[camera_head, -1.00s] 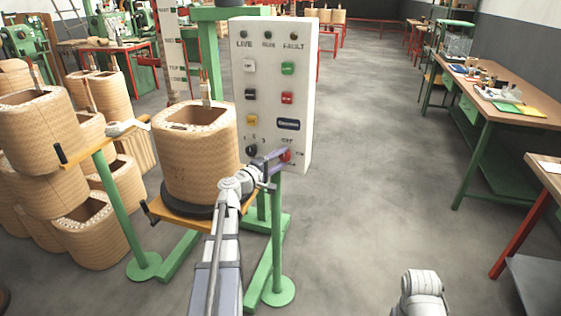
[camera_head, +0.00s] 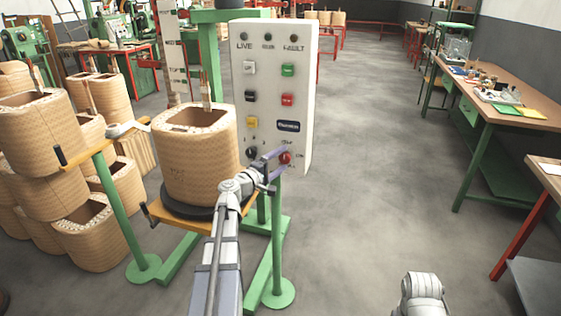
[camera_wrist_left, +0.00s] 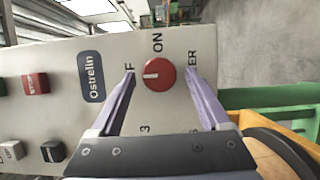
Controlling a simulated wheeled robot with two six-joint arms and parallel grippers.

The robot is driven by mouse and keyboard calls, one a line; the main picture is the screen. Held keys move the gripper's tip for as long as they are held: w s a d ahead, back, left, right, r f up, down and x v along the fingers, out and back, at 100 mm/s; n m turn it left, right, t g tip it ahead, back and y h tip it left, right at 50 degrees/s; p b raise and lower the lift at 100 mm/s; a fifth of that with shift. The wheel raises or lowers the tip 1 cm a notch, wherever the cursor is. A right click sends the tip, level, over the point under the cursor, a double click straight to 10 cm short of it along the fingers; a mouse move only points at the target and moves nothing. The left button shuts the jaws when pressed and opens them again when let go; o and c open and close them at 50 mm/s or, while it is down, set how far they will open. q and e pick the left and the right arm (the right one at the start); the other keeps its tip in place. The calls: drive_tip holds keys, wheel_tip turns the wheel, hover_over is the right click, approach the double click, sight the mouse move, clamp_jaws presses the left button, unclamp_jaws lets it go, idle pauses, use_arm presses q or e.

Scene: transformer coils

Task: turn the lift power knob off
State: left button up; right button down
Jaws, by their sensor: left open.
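The red knob (camera_wrist_left: 158,74) sits on the white control panel (camera_wrist_left: 215,45), and its white mark points left in the left wrist view, toward the partly covered lettering ending in F. "ON" is printed above it in that view. My left gripper (camera_wrist_left: 160,74) is open, with one purple finger on each side of the knob and gaps between fingers and knob. In the head view, the knob (camera_head: 285,158) shows at the panel's lower right, beside my left gripper (camera_head: 275,165). My right gripper is out of view.
A wound coil (camera_head: 197,165) stands on the lift platform left of my left arm. More coils (camera_head: 105,235) are stacked further left. Black knob (camera_head: 251,152) and coloured buttons sit close by on the panel. The floor (camera_head: 380,180) to the right is clear.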

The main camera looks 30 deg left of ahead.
use_arm(q)
drive_tip(key=s+a, duration=0.1)
drive_tip(key=s, duration=0.6)
drive_tip(key=shift+s+a, duration=0.15)
drive_tip(key=shift+s, duration=0.25)
drive_tip(key=d+f+m+g+h, duration=0.3)
drive_tip(key=d+f+m+g, duration=0.25)
drive_tip(key=d, duration=0.75)
drive_tip(key=d+f+m+g+h, duration=0.2)
drive_tip(key=d+f+m+g, duration=0.3)
drive_tip(key=d, duration=0.9)
drive_tip(key=s+d+f+m+g+y, duration=0.4)
drive_tip(key=s+d+f+m+y, duration=0.15)
drive_tip(key=s, duration=0.45)
drive_tip(key=s+d+f+m+g+y, duration=0.4)
drive_tip(key=s+d+f, duration=0.25)
drive_tip(key=s, duration=0.25)
wheel_tip(320, 180, up, 17)
drive_tip(key=p, duration=1.6)
drive_tip(key=shift+d+r+p, duration=0.15)
drive_tip(key=shift+d+p, duration=0.05)
drive_tip(key=shift+p, duration=0.15)
